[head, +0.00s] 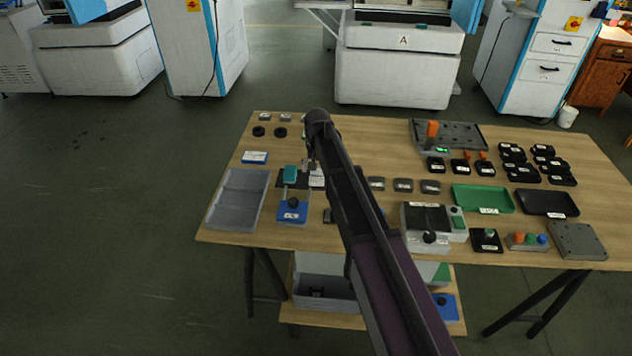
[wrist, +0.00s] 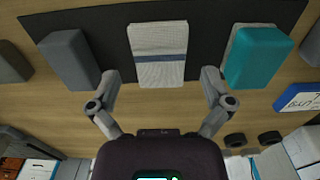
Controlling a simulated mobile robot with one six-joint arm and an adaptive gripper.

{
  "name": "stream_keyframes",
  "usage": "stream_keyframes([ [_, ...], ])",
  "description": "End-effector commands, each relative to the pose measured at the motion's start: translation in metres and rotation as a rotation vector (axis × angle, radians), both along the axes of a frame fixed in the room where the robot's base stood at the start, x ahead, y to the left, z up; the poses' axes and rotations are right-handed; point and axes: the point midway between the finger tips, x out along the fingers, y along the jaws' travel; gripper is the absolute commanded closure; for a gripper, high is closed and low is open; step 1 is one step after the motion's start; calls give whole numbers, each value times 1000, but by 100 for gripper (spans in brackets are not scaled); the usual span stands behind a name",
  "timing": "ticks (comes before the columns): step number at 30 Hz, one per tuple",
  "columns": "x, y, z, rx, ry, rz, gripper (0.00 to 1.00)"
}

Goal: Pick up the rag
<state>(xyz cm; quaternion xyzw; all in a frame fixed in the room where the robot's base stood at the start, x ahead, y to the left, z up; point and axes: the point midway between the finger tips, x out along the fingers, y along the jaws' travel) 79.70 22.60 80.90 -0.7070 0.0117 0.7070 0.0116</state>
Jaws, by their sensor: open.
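The rag (wrist: 158,52) is a folded whitish cloth with a blue-grey stripe. In the wrist view it lies on a black mat (wrist: 198,22), in the upper middle. In the head view the rag (head: 317,180) shows as a small white patch, partly hidden by my arm. My gripper (wrist: 161,84) is open, with one finger towards each side of the rag's near edge and nothing held. In the head view my gripper (head: 310,164) hangs over the table close to the rag; the gap between them is hard to judge.
A teal block (wrist: 257,60) lies on one side of the rag and a dark grey block (wrist: 70,60) on the other. A blue-and-white labelled box (wrist: 300,96) is further right. In the head view a grey tray (head: 211,213) and a blue device (head: 292,212) are nearby on the wooden table (head: 330,236).

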Motion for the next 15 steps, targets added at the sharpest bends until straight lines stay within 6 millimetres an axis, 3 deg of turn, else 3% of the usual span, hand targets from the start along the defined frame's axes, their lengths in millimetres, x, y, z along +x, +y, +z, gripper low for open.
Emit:
stream_keyframes([
  [6, 0, 0, -18, 0, 0, 0, 0],
  [15, 0, 0, -22, 0, 0, 0, 0],
])
